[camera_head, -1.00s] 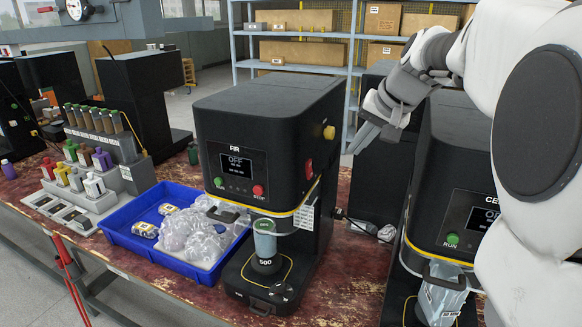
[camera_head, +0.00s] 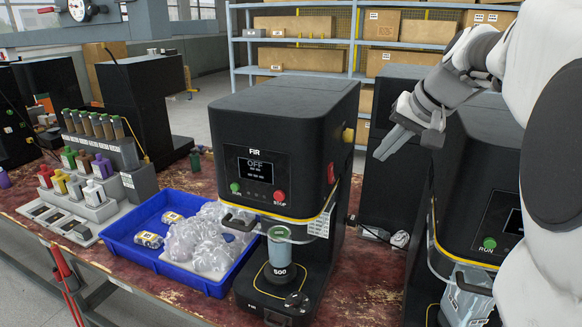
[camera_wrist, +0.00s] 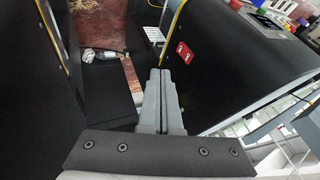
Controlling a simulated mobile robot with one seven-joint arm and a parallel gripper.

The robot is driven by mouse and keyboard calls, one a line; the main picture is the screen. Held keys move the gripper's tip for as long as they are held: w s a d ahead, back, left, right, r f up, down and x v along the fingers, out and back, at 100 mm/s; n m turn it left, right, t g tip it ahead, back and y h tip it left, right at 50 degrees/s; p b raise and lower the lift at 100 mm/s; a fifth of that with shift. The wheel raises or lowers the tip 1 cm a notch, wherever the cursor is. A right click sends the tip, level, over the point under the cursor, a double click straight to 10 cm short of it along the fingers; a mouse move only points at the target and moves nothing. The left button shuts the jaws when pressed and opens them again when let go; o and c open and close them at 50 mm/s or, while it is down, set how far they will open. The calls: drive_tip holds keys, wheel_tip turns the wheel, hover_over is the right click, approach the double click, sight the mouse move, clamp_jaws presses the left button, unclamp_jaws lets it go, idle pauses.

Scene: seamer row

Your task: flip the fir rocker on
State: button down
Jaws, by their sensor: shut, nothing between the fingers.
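The FIR seamer (camera_head: 275,115) is a black machine in the middle of the head view. Its screen (camera_head: 256,169) reads OFF. A red rocker (camera_head: 331,172) is on its right side wall, seen edge-on. In the wrist view the red rocker (camera_wrist: 185,52) shows two white marks, one towards each end. My gripper (camera_head: 382,155) is shut and empty, pointing down-left in the gap right of the FIR seamer. In the wrist view its fingertips (camera_wrist: 160,72) are below and left of the rocker, apart from it in the picture.
A second seamer (camera_head: 480,215) stands close on the right, partly behind my arm. A blue tray (camera_head: 128,244) of bagged items lies left. A clear can (camera_head: 280,250) stands in the FIR seamer.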

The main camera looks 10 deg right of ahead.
sight(332, 173)
drive_tip(key=shift+f, duration=0.1)
drive_tip(key=w+a+f, duration=0.5)
drive_tip(key=w+f, duration=0.2)
drive_tip(key=f, duration=0.1)
drive_tip(key=shift+w+f+p, duration=0.25)
drive_tip(key=shift+w+p, duration=0.1)
drive_tip(key=shift+p, duration=0.05)
drive_tip(key=shift+f, duration=0.1)
drive_tip(key=shift+w+a, duration=0.15)
drive_tip(key=shift+a, duration=0.05)
idle(0.3)
